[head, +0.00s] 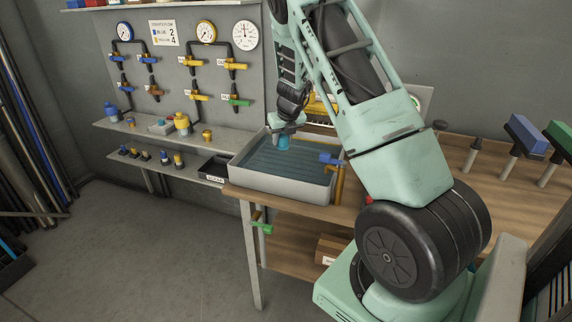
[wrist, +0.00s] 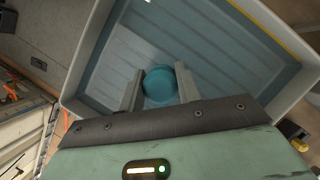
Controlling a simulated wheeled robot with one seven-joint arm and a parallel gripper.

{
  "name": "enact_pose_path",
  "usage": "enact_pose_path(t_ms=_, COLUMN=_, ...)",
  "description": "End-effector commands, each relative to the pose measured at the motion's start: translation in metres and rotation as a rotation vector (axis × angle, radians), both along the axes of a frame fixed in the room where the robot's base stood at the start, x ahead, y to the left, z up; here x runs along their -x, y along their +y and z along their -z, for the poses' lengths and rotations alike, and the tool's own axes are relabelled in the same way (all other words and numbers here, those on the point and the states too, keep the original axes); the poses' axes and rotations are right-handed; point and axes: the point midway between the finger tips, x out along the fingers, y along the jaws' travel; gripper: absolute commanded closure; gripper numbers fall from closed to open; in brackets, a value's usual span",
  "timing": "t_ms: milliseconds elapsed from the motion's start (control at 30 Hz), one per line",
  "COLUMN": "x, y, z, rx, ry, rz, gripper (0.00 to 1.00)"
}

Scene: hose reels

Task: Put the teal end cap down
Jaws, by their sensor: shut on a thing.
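The teal end cap (wrist: 159,84) is a small round piece held between the two fingers of my gripper (wrist: 160,88) in the wrist view. In the head view the cap (head: 284,142) shows just under my gripper (head: 284,131), over the grey-white tray (head: 284,188). The tray is wide and shallow, with a ribbed, blue-tinted inside. My gripper is shut on the cap. I cannot tell whether the cap touches the tray floor.
A blue-handled tap (head: 331,159) stands at the tray's right side. A black bin (head: 216,168) sits left of the tray. Shelves at the left hold a blue bottle (head: 111,112), a yellow bottle (head: 182,123) and several small fittings. Valves and gauges hang on the wall behind.

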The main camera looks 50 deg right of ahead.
Motion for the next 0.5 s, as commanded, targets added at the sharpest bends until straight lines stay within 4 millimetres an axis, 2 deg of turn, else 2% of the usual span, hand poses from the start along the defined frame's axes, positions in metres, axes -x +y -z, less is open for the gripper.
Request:
enact_pose_path(t_ms=33, x=0.001, y=-0.001, z=0.012, rx=-0.002, ry=0.003, rz=0.002, gripper=0.92)
enact_pose_path(t_ms=100, x=0.001, y=-0.001, z=0.023, rx=-0.001, ry=0.002, rz=0.002, gripper=0.92)
enact_pose_path(t_ms=267, x=0.000, y=-0.001, z=0.038, rx=0.001, ry=0.000, rz=0.000, gripper=0.92)
enact_pose_path(t_ms=500, x=0.001, y=-0.001, z=0.070, rx=-0.001, ry=0.001, rz=0.001, gripper=0.92)
